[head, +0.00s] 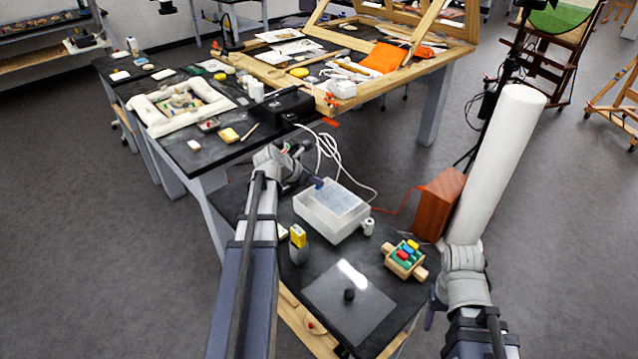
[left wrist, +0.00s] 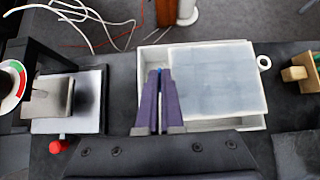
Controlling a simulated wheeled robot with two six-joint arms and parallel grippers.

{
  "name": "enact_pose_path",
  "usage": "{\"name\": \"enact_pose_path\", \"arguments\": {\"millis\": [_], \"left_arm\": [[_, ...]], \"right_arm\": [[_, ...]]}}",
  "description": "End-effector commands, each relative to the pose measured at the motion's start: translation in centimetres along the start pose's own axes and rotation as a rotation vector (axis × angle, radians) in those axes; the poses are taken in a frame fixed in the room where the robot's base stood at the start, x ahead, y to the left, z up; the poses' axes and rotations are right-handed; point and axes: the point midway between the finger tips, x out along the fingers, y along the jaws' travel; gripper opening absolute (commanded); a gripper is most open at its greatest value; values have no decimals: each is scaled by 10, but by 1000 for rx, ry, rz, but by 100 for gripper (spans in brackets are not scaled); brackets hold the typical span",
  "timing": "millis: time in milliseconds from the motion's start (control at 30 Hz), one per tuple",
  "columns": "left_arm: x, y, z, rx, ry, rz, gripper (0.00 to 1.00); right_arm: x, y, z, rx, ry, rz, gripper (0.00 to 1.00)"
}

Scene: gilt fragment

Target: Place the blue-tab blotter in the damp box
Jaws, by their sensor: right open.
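The damp box (head: 318,222) is a translucent white open tray on the dark bench; it also shows in the left wrist view (left wrist: 145,65). The blotter (head: 341,198) is a grey-blue sheet over the box's opening, covering most of it in the left wrist view (left wrist: 212,82). My left gripper (head: 312,183) is at the box's left side, its purple fingers (left wrist: 160,75) nearly together on a bit of blue at the blotter's edge. I cannot tell whether the sheet rests on the box floor or hangs just above. My right gripper (head: 431,312) is open and empty at the bench's right edge.
A clear lid (head: 335,310) with a black knob lies in front of the box. A wooden rack (head: 391,263) with coloured pieces and a white roll (head: 368,227) are to the right. A yellow-topped item (head: 298,236) stands at left. A dial gauge (left wrist: 12,82) is left.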

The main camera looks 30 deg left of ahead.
Motion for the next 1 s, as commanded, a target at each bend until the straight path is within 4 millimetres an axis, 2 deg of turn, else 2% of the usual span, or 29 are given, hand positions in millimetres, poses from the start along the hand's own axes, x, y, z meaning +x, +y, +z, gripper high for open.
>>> {"name": "enact_pose_path", "arguments": {"millis": [367, 800, 1000], "left_arm": [[6, -2, -7, 6, -1, -7, 0], [38, -1, -38, 6, -1, -6, 0], [47, -1, -48, 6, -1, -6, 0]], "right_arm": [[9, -1, -1, 0, 0, 0, 59], [53, -5, -3, 0, 0, 0, 59], [67, -6, -4, 0, 0, 0, 59]]}}
